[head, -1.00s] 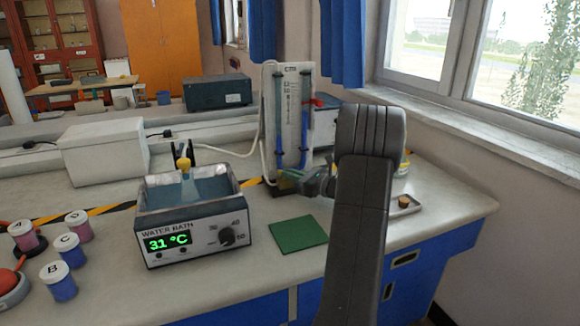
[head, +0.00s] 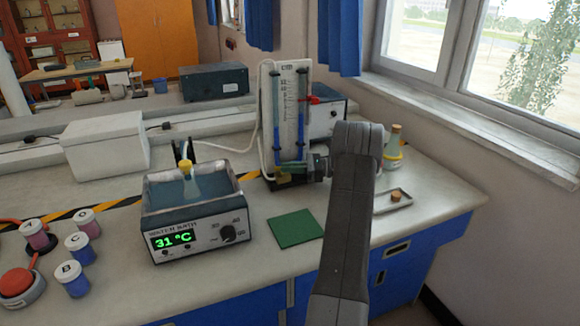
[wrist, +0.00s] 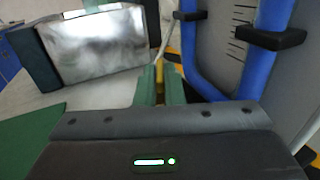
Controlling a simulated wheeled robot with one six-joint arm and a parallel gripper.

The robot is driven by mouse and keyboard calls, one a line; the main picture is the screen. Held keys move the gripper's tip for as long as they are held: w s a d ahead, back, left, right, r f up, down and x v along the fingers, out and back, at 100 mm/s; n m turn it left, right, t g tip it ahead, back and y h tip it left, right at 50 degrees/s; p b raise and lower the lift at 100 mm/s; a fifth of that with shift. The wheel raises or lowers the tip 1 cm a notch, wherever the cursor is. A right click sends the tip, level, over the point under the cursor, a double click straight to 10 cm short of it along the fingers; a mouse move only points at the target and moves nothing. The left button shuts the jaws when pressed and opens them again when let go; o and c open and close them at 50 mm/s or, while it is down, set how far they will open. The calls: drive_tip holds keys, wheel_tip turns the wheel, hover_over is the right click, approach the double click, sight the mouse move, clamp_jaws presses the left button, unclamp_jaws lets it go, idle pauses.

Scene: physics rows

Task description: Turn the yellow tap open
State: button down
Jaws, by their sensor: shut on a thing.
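The yellow tap (head: 284,179) is low on the front of an upright gauge board with a U-shaped blue-filled tube (head: 302,142). My gripper (head: 292,171) reaches it from the right in the head view, low against the board. In the wrist view my gripper's green fingers (wrist: 160,88) are shut on a narrow yellow piece, the tap (wrist: 160,84), which shows between them. Most of the tap is hidden by the fingers, and its exact angle cannot be told. The blue tube (wrist: 272,15) stands close to the right of the fingers.
A red tap (head: 317,100) is higher on the board's right side. A water bath (head: 192,237) holding a yellow-stoppered flask stands to the left. A green mat (head: 295,229) lies in front. A flask (head: 393,150) and a small tray (head: 386,203) are right of my arm.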

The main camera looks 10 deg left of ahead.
idle(0.3)
drive_tip(key=c, duration=1.5)
unclamp_jaws()
drive_tip(key=shift+c, duration=0.2)
